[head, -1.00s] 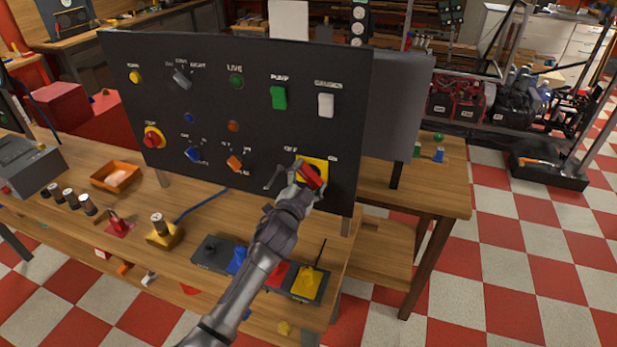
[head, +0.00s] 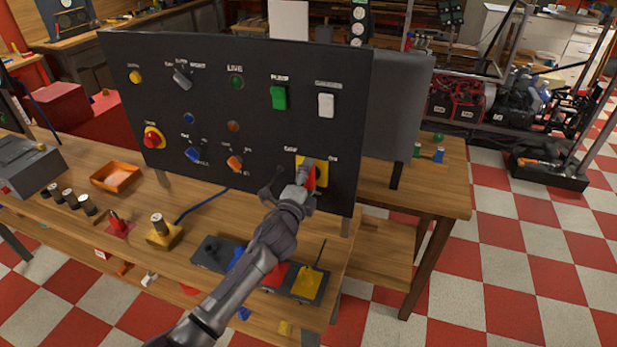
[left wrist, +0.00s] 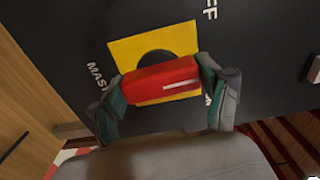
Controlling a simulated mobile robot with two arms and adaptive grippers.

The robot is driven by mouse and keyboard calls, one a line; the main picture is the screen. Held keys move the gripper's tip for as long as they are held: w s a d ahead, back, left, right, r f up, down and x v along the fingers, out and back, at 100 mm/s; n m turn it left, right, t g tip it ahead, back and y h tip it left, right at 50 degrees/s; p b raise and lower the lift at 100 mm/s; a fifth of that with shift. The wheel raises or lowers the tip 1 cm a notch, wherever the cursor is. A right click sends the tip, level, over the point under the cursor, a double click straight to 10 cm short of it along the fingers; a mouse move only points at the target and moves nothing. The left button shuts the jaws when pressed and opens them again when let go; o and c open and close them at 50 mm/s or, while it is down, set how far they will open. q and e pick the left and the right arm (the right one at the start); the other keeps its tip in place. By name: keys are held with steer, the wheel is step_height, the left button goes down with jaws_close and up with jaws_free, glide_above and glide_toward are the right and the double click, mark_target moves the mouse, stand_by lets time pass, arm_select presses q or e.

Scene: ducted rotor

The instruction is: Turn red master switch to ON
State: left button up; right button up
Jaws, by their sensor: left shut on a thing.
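The red master switch (head: 311,180) is a bar handle on a yellow plate (head: 321,171) at the lower right of the black panel, with OFF and ON labels above it. My left gripper (head: 304,176) is shut on the red handle and partly hides it in the head view. In the left wrist view the red handle (left wrist: 162,80) lies between the two fingers (left wrist: 163,95), one at each end, over the yellow plate (left wrist: 170,42). A white line on the handle points to the right finger. The handle stands about upright on the panel. My right gripper is not in view.
The black panel (head: 215,110) carries other knobs and rockers, including a green rocker (head: 279,97) and a white one (head: 326,105). An orange tray (head: 115,177) lies to the left.

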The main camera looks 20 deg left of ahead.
arm_select(q)
steer(key=m, duration=0.4)
steer(key=shift+m+p, duration=0.3)
steer(key=shift+m, duration=0.1)
steer(key=m+p, duration=0.1)
steer(key=m, duration=0.3)
steer(key=shift+m, duration=0.3)
steer(key=shift+f, duration=0.1)
steer(key=o, duration=1.1)
steer(key=s, duration=1.2)
steer(key=shift+a, duration=0.2)
